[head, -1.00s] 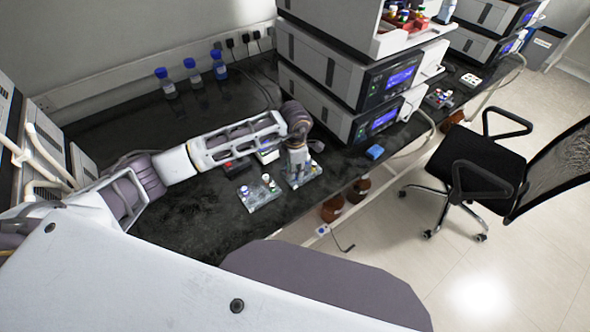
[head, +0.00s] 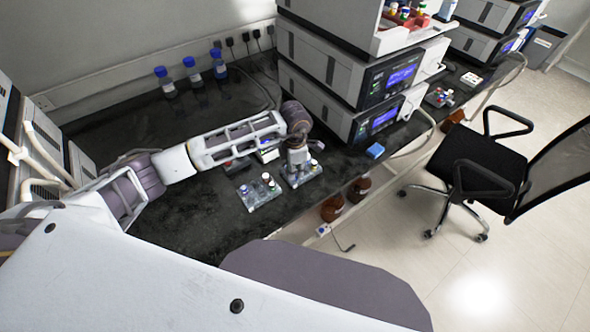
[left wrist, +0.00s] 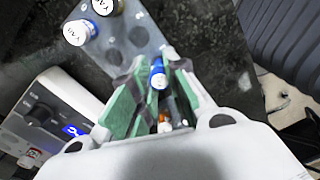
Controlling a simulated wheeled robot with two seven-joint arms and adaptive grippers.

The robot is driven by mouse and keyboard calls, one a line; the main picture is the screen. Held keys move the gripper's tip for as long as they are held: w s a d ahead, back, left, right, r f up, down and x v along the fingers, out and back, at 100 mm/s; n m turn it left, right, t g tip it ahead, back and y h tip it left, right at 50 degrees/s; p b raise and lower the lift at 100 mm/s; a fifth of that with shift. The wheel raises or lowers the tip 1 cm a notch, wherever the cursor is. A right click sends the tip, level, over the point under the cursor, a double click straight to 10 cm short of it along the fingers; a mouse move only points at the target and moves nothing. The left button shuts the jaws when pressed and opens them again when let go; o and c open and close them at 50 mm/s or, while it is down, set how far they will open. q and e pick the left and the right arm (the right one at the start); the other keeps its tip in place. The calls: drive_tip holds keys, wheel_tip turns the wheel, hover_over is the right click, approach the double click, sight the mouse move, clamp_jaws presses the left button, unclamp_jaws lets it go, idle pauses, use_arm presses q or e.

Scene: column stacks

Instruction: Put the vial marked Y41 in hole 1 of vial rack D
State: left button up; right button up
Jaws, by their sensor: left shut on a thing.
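My left gripper (left wrist: 158,82) has green-lined fingers shut on a blue-capped vial (left wrist: 157,73); the marking on its cap is too small to read. In the head view my left gripper (head: 298,170) points down over the right-hand of two clear racks (head: 303,177). In the left wrist view a grey rack plate (left wrist: 140,38) with dark round holes lies beyond the fingers. Two white-capped vials with black marks, one nearer (left wrist: 78,32) and one at the top edge (left wrist: 104,6), stand at its left side. The rack letters cannot be read. My right gripper is out of view.
The left-hand clear rack (head: 262,198) holds several capped vials close beside the gripper. Stacked instruments (head: 350,95) stand behind and to the right. A blue block (head: 375,150) lies near the bench edge. The dark bench (head: 190,220) at left front is clear.

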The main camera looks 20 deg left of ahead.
use_arm(q)
drive_tip(key=shift+f+b, duration=0.6)
drive_tip(key=shift+f, duration=0.05)
idle(0.7)
drive_tip(key=o, duration=0.9)
drive_tip(key=shift+c, duration=0.2)
drive_tip(key=shift+o, duration=1.4)
drive_tip(key=shift+r, duration=0.15)
drive_tip(key=shift+r+p, duration=1.7)
drive_tip(key=shift+r, duration=1.2)
